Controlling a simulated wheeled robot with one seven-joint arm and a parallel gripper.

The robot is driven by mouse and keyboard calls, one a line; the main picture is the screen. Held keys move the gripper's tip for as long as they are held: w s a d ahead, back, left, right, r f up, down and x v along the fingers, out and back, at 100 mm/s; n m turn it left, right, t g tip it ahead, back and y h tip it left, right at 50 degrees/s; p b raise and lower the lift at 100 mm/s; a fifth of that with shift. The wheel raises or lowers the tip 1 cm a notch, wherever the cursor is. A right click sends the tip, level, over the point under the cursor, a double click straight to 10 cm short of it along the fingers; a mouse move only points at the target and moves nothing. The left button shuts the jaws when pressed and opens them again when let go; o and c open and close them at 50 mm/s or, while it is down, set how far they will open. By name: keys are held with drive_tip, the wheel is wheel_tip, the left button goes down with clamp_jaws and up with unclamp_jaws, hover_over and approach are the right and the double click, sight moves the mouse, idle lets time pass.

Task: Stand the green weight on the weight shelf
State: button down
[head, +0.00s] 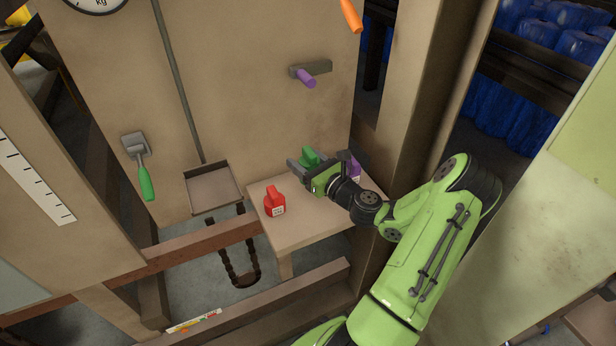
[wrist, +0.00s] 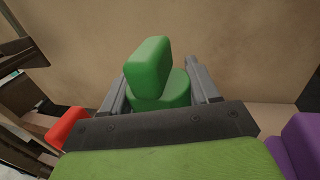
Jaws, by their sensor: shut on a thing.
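The green weight (head: 309,157) is between the fingers of my gripper (head: 300,166), which is shut on it. In the wrist view the green weight (wrist: 160,75) is upright, a block-shaped grip on a wider body, with a finger on each side. The weight shelf (head: 290,225) is a pale wooden ledge against the back panel. My gripper is over the shelf's back part. I cannot tell whether the weight's base touches the shelf, as my gripper hides it.
A red weight (head: 274,202) stands on the shelf's left part. A purple weight (head: 355,168) is at its right, partly hidden by my gripper. A hanging pan (head: 214,188) is left of the shelf. A wooden post (head: 425,90) rises at the right.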

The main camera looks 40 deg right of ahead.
drive_tip(key=shift+f+b, duration=0.55)
drive_tip(key=shift+f, duration=0.85)
drive_tip(key=shift+f, duration=0.15)
drive_tip(key=shift+c, duration=1.4)
unclamp_jaws()
drive_tip(key=s+p, duration=0.1)
drive_tip(key=s, duration=1.1)
drive_tip(key=shift+a+p, duration=0.2)
drive_tip(key=shift+p, duration=0.2)
